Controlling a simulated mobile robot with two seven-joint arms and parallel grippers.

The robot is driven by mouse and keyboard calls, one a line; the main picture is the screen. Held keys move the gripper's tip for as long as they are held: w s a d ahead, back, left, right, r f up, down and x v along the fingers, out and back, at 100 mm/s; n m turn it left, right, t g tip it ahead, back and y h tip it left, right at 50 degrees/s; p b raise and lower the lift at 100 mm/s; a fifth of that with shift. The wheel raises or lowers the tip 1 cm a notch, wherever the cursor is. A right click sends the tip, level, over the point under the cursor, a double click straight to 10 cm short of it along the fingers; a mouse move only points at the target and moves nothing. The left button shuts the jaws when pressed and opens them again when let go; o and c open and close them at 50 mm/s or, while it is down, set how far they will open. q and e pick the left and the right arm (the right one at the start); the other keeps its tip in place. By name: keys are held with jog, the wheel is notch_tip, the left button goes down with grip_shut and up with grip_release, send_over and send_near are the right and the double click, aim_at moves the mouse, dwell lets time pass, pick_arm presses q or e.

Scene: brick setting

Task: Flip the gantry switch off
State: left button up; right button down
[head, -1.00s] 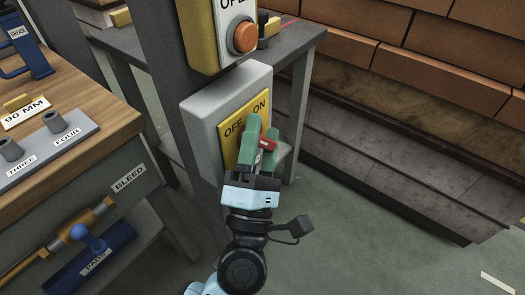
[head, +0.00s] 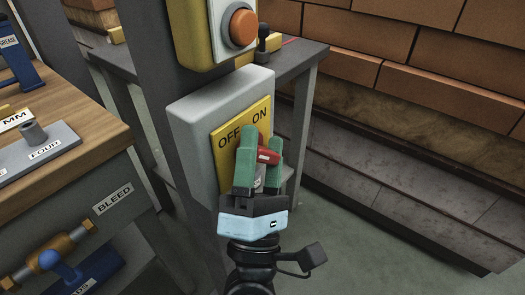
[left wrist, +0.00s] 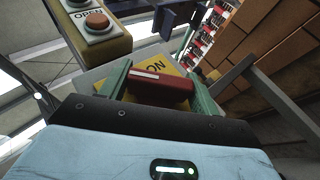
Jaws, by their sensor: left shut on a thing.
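The gantry switch is a grey box (head: 190,130) with a yellow plate (head: 225,155) marked OFF on the left and ON on the right. Its red lever (head: 267,155) sits below the word ON, tilted to that side. My left gripper (head: 260,145) is at the plate with its green fingers on either side of the red lever, shut on it. In the left wrist view the red lever (left wrist: 160,90) lies between the fingers, with ON readable behind it. The fingers hide the lower plate and the lever's base. My right gripper is not in view.
Above the switch is a yellow box with an orange button (head: 243,27). A wooden bench (head: 60,110) at left carries labelled parts, with a blue-handled BLEED valve (head: 60,268) below. A brick stack (head: 430,70) stands at right. The floor between is clear.

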pick_arm(q)
jog(key=o, duration=1)
jog(key=shift+b+v, duration=0.45)
jog(key=shift+v, duration=3.4)
